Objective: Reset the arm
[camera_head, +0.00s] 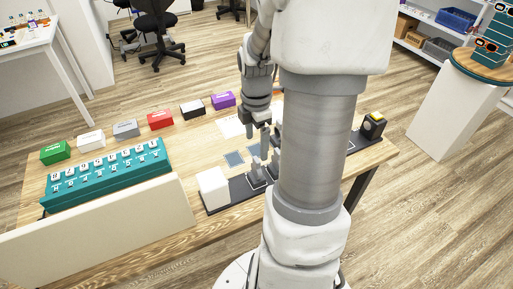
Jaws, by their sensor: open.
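My gripper (264,138) points down over the wooden table (205,232), near a dark tray (225,197) with small grey parts (257,171) on it. The fingers look apart, and I see nothing held between them. My arm's thick grey and white links stand in front and hide part of the table and tray. I cannot tell how high the fingertips are above the table.
A teal rack (105,180) with labelled pieces and several coloured boxes (160,120) fill the table's left side. A white block (213,188) sits at the tray's left end. A cream panel (100,245) stands along the front edge. A yellow-topped device (373,124) is at the right.

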